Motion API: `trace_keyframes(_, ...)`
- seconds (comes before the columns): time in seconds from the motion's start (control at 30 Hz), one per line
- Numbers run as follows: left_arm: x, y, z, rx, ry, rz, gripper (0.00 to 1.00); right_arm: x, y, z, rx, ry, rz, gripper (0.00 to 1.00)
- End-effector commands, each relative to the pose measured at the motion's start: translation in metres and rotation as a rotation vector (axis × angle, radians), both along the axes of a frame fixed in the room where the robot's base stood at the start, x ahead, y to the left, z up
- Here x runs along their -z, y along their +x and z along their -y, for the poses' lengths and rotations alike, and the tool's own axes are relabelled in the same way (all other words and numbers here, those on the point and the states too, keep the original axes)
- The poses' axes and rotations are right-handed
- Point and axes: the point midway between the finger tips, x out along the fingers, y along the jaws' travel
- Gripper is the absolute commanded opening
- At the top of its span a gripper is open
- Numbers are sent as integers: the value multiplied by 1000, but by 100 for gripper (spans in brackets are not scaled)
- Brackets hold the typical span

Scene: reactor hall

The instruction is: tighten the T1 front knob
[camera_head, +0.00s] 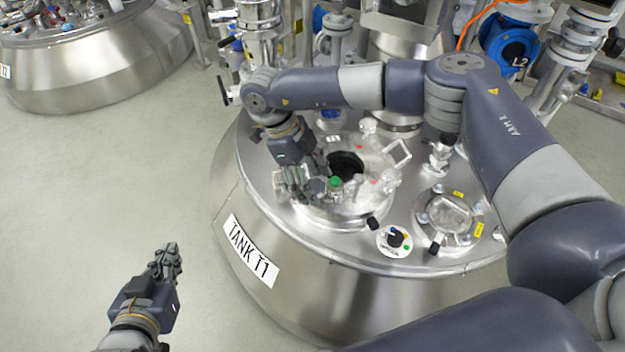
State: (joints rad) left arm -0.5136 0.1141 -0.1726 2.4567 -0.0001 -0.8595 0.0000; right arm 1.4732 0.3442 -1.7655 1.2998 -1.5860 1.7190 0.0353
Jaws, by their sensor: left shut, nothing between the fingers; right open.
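Tank T1 (330,262) is the steel vessel in the middle, with a "TANK T1" label on its side. On its top is a round lid (372,200) with a dark opening or window and several fittings around it. My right gripper (306,190) is open, pointing down over the lid's left front side, close beside the green-topped knob. Its fingers partly hide the lid's rim. My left gripper (168,258) is shut and empty, over the floor left of the tank.
A white round dial with a black switch (395,240) is on the tank's front edge. A smaller round port (451,213) is to its right. Pipes and valves (510,45) stand behind. Another tank (95,75) is at the upper left. The floor at left is clear.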

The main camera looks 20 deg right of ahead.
Motion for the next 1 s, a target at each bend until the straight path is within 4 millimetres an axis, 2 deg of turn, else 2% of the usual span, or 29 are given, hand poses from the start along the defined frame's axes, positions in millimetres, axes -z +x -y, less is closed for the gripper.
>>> trace_keyframes(0.07,0,0,0,0,0,-1,0,0,0,0,0,0,0,60)
trace_keyframes(0.2,0,0,0,0,0,-1,0,0,0,0,0,0,0,28)
trace_keyframes(0.27,0,0,0,0,0,-1,0,0,0,0,0,0,0,18)
trace_keyframes(0.6,4,-4,-1,-1,7,-32,0,-1,0,0,34,-1,-1,18)
trace_keyframes(0.77,20,-19,-9,-11,33,-138,0,-1,1,1,113,-2,0,18)
trace_keyframes(1.0,49,-58,-23,-27,81,-360,0,-2,1,2,282,-2,-1,18)
